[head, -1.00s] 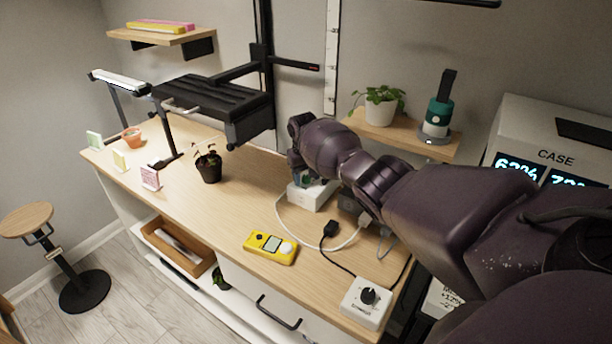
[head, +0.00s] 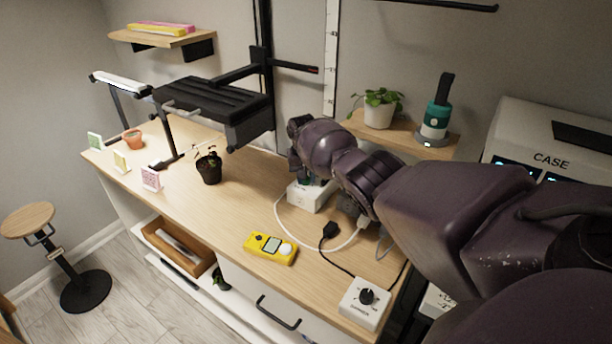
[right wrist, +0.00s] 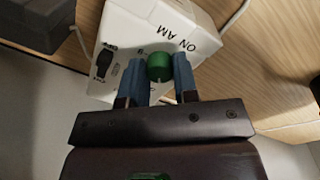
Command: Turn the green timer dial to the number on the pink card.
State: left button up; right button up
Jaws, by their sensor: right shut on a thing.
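The green timer dial (right wrist: 159,66) sits on the face of a white timer box (right wrist: 125,25) in the right wrist view. My right gripper (right wrist: 158,78) is shut on the dial, one blue-grey finger on each side. "ON AM" is printed on the box beside the dial; other marks there are too small or covered to read. In the head view the white box (head: 309,197) stands at the back of the bench, and my arm hides most of its dial. The pink card (head: 151,178) stands at the bench's left front; its number is too small to read. My left gripper is not in view.
A potted seedling (head: 209,168), a yellow meter (head: 270,247) and a white box with a black knob (head: 366,302) stand on the bench. Cables run near the timer. Green (head: 95,141) and yellow (head: 121,162) cards stand near the pink one.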

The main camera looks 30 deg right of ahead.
jog(key=m, duration=0.3)
jog(key=shift+r, duration=0.1)
jog(key=m, duration=0.3)
jog(key=shift+w+m, duration=0.1)
jog(key=shift+m, duration=0.2)
jog(key=m, duration=0.4)
jog(key=shift+y, duration=0.3)
jog(key=shift+m, duration=2.1)
jog(key=o, duration=0.9)
